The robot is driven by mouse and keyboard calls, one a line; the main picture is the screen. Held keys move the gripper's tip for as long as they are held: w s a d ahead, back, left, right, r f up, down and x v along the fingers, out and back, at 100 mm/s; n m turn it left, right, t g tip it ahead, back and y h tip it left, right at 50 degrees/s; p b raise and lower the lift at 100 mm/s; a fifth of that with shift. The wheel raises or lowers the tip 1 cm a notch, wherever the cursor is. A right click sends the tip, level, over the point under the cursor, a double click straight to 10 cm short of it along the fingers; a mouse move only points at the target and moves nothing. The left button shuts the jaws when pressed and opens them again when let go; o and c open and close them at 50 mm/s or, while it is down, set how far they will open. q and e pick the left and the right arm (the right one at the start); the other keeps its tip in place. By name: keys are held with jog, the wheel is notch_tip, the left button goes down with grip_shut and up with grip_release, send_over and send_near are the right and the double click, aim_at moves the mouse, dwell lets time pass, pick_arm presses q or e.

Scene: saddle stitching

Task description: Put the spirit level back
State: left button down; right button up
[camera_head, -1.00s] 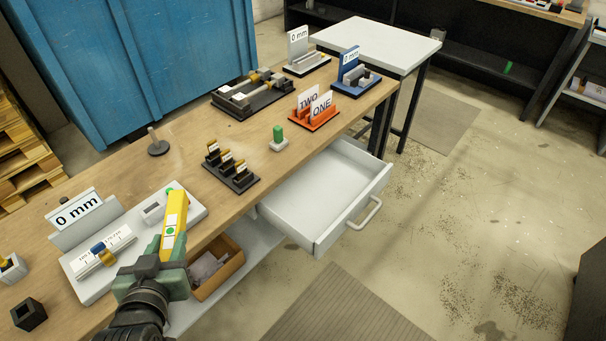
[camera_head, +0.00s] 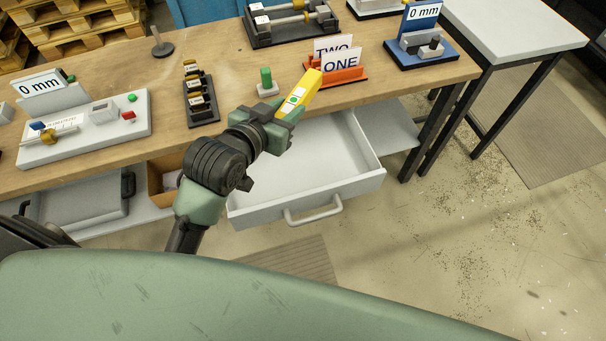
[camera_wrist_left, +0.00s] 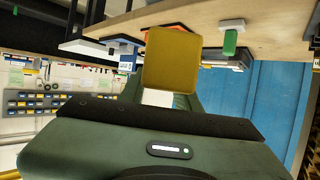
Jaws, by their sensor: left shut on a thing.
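The yellow spirit level (camera_head: 300,92) has white and green patches on its side. My left gripper (camera_head: 284,116) is shut on its lower end and holds it tilted upward, over the open drawer's back edge near the table front. In the left wrist view the level's yellow end (camera_wrist_left: 171,62) stands out between the fingers. The white drawer (camera_head: 335,150) below is pulled out, and its visible inside is empty. The right gripper is not in view.
A green-topped block (camera_head: 266,82) stands just left of the level. The orange stand with TWO and ONE cards (camera_head: 347,76) is close behind it. A black rack (camera_head: 203,112), a grey gauge station (camera_head: 125,122) and a blue 0 mm stand (camera_head: 420,35) share the wooden table (camera_head: 228,65).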

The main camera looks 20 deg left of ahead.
pick_arm(q)
notch_tip(320, 180, down, 19)
jog(key=b, duration=0.1)
jog(key=shift+d, duration=0.15)
jog(key=shift+s+f, duration=0.1)
jog(key=shift+f, duration=0.1)
jog(key=shift+f, duration=0.1)
jog(key=c, duration=1)
grip_release()
jog(key=v, duration=1.2)
jog(key=shift+r, duration=0.3)
